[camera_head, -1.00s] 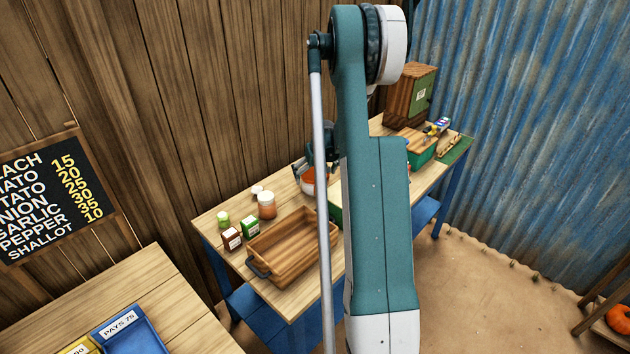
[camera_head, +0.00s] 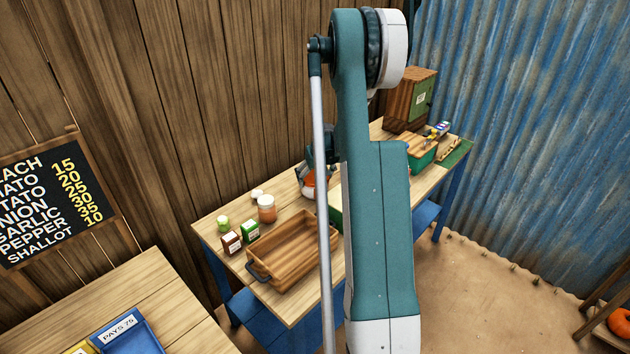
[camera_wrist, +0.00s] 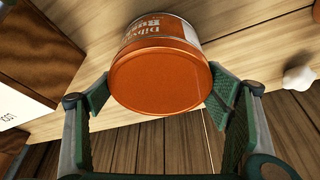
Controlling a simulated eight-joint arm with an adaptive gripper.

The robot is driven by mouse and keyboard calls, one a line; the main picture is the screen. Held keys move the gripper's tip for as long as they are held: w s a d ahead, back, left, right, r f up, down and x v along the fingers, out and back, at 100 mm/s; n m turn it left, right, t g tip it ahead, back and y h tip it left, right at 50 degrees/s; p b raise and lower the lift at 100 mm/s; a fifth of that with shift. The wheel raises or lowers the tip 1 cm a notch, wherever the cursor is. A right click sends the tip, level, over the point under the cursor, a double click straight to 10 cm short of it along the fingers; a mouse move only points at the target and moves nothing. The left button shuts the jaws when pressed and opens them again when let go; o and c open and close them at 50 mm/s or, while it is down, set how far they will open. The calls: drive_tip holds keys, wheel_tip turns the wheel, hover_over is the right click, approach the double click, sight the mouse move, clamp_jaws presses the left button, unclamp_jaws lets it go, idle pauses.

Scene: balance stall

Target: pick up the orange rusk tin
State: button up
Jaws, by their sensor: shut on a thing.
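The orange rusk tin (camera_wrist: 155,80) fills the middle of the wrist view, its round orange end facing the camera and a printed label on its side. My gripper (camera_wrist: 161,90) is shut on the tin, with one finger pad on each side. In the head view the tin (camera_head: 308,191) shows only in part, beside my gripper (camera_head: 320,172) over the back of the table. My arm hides much of it there. I cannot tell how far the tin is from the tabletop.
On the table (camera_head: 284,307), a wooden tray (camera_head: 300,258) stands in front. A wooden cabinet (camera_head: 408,101) and a green bin (camera_head: 424,157) stand farther back.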

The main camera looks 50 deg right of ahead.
drive_tip(key=shift+r, duration=4.75)
